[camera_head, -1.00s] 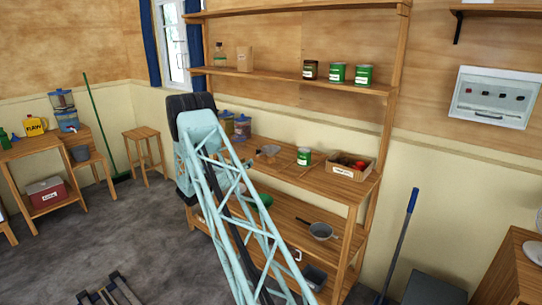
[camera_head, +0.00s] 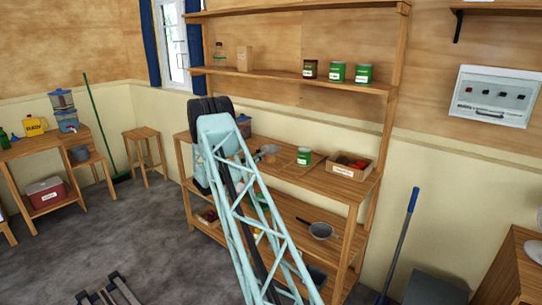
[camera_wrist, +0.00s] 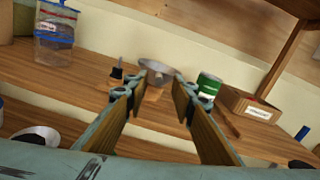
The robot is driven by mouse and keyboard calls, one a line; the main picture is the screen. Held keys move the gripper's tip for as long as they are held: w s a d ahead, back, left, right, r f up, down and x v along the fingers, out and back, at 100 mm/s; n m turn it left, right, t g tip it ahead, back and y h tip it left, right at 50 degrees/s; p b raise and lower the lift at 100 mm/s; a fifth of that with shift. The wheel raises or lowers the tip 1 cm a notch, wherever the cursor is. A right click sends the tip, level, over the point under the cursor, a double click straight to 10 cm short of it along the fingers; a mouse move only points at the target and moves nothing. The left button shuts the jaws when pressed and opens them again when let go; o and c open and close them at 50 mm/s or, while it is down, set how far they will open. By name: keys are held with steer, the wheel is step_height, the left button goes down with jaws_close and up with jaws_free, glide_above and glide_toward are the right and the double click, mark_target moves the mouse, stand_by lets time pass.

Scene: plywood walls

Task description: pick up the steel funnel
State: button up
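The steel funnel (camera_wrist: 155,66) stands on the wooden bench top, wide mouth up. In the wrist view it shows just beyond and between my fingertips, its lower part tapering down between them. In the head view the funnel (camera_head: 270,149) is partly hidden, just right of my arm. My gripper (camera_wrist: 158,92) is open, its two wood-coloured fingers spread with nothing seen held between them. Whether the fingertips touch the funnel cannot be told.
A green can (camera_wrist: 208,87) stands close right of the funnel, with a thin wooden stick (camera_wrist: 229,122) and a labelled box (camera_wrist: 250,107) beyond. A small dark object (camera_wrist: 117,70) and a blue-lidded jar (camera_wrist: 56,38) are to the left. An upper shelf (camera_head: 300,76) runs above.

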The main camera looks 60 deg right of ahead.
steer(key=shift+d, duration=0.1)
stand_by(0.3)
steer(key=shift+d+b, duration=0.5)
steer(key=shift+d, duration=2.05)
steer(key=shift+c, duration=0.3)
jaws_close()
